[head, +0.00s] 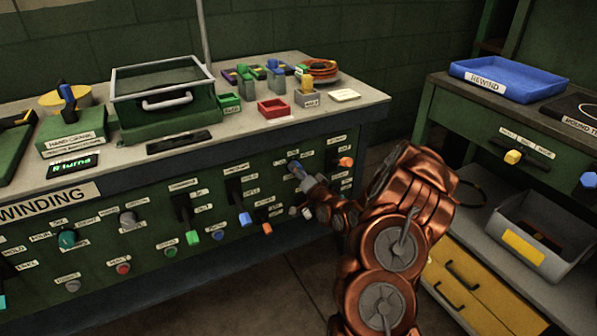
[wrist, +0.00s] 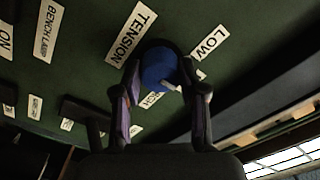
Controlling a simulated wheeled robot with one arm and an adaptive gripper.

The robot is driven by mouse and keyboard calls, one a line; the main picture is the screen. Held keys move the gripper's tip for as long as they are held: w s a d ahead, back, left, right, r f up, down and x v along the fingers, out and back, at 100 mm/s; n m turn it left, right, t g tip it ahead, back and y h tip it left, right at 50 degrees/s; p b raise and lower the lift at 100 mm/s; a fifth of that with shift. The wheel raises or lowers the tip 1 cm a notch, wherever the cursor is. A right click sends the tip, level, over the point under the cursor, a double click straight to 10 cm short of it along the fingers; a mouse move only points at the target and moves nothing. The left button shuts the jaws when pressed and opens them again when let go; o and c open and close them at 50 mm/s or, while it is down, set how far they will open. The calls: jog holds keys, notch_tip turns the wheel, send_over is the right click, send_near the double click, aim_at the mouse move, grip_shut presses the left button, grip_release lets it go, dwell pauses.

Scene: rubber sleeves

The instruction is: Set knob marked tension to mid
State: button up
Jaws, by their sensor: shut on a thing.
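The blue tension knob (wrist: 158,68) is on the dark green panel, beside the white label reading TENSION (wrist: 131,34). My gripper (wrist: 160,88) is shut on the knob, one finger on each side. The knob's white pointer (wrist: 170,85) points to the lower right in the wrist view. A LOW label (wrist: 211,42) is up and right of the knob. Two more labels near it are partly hidden by my fingers, and I cannot read them fully. In the head view, the blue knob (head: 294,164) shows at the tip of my gripper (head: 304,178).
The bench top (head: 365,97) above holds bins and tools. A grey bin (head: 545,240) stands on the right shelf.

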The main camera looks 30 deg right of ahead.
dwell(0.3)
jog(key=o, duration=1.1)
jog(key=shift+o, duration=0.2)
jog(key=shift+s, duration=0.1)
jog(key=s+a, duration=0.1)
jog(key=s, duration=1)
jog(key=shift+s, duration=0.35)
dwell(0.3)
